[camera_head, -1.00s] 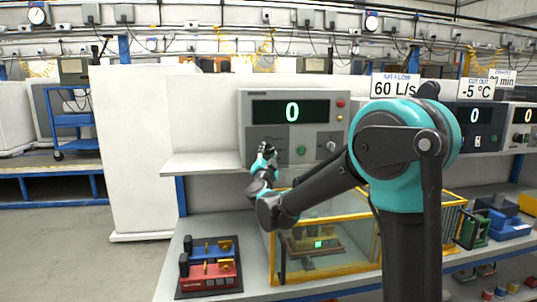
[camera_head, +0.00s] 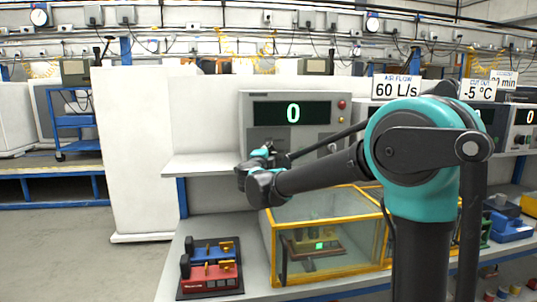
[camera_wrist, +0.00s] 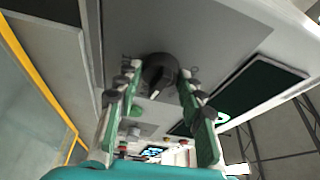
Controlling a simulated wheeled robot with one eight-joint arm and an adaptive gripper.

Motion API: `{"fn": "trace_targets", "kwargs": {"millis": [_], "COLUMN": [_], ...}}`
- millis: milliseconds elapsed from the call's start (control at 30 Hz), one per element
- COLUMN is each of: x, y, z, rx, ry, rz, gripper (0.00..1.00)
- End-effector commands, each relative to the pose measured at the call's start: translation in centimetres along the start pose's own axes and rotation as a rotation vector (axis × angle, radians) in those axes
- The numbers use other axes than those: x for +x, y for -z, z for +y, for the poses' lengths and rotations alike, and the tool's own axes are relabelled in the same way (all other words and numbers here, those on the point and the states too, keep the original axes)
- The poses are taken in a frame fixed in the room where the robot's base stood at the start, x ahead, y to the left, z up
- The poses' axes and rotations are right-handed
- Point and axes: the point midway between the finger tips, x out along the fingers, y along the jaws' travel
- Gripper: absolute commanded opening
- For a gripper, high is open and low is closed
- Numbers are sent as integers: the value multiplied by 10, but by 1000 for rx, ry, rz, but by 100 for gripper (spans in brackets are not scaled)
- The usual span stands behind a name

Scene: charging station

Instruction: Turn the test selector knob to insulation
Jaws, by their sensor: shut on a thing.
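The test selector knob (camera_wrist: 160,72) is dark and round with a pale pointer mark, on a grey panel in the wrist view. My gripper (camera_wrist: 160,84) has its two green-padded fingers on either side of the knob, shut on it. In the head view my gripper (camera_head: 260,156) is at the lower left of the grey tester (camera_head: 336,112), whose display (camera_head: 291,113) reads 0. The knob is hidden there behind my gripper. I cannot read which setting the pointer marks.
Below the tester stands a yellow-framed glass case (camera_head: 330,280). A red and blue clamp fixture (camera_head: 211,268) lies on the bench to its left. A pale shelf (camera_head: 200,167) juts out left of my gripper. More testers stand at the right.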

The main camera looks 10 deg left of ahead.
Motion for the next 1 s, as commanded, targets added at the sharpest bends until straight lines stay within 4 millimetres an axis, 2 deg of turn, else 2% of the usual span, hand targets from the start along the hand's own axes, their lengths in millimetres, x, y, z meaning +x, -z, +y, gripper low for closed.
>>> {"fn": "trace_targets", "kwargs": {"millis": [600,633,700,800,1000], "x": [0,0,0,0,0], "y": [1,1,1,1,0], "z": [0,0,0,0,0], "rx": [42,42,42,42,41], "ry": [-18,-18,-18,-18,-17], "rz": [2,2,2,2,1], "gripper": [9,39,48,59,59]}}
